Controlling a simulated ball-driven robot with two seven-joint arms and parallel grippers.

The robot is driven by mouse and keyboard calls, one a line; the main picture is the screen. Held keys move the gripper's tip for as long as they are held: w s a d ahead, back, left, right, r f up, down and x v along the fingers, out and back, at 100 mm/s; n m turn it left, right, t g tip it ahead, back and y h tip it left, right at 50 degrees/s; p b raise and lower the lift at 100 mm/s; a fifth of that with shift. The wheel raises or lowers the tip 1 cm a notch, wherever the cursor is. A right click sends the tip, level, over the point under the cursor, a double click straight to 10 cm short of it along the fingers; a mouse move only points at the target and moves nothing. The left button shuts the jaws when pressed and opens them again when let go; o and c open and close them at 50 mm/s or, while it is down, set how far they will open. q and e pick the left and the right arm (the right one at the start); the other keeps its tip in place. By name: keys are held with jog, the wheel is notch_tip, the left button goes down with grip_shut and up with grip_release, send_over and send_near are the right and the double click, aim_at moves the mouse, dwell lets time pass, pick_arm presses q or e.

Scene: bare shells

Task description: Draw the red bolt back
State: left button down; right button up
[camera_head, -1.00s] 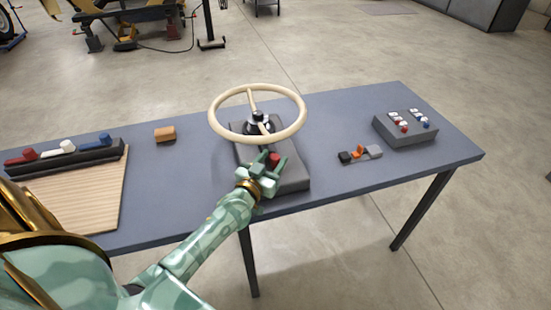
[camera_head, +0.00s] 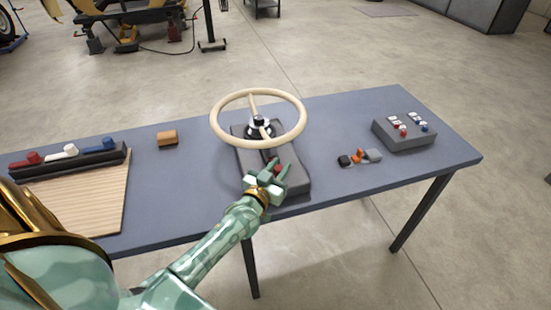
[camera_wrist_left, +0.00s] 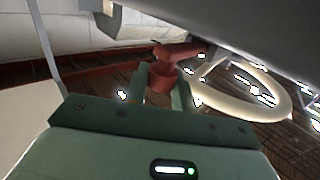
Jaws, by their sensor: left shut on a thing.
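The red bolt (camera_head: 278,168) shows as a small red knob on the grey base (camera_head: 293,185) below the steering wheel. My left gripper (camera_head: 271,177) is shut on it, and its fingers hide part of it. In the left wrist view the red bolt (camera_wrist_left: 165,76) stands between the two green fingers of my left gripper (camera_wrist_left: 166,90). My right gripper is out of view.
The cream steering wheel (camera_head: 216,128) rises just behind my left gripper. On the blue-grey table (camera_head: 195,190), a dark rack (camera_head: 75,162) with red, white and blue handles is left, and a grey switch box (camera_head: 405,140) is right. Small orange and grey parts (camera_head: 359,155) lie between.

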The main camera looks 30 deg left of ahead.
pick_arm(q)
jog(key=shift+d+f, duration=0.1)
jog(key=c, duration=1.2)
grip_release()
jog(key=shift+s+d, duration=0.1)
jog(key=shift+o, duration=0.2)
jog(key=shift+s, duration=0.35)
jog(key=s+d+p, duration=0.1)
jog(key=s, duration=1.4)
jog(key=shift+s+d, duration=0.15)
jog(key=shift+s, duration=0.2)
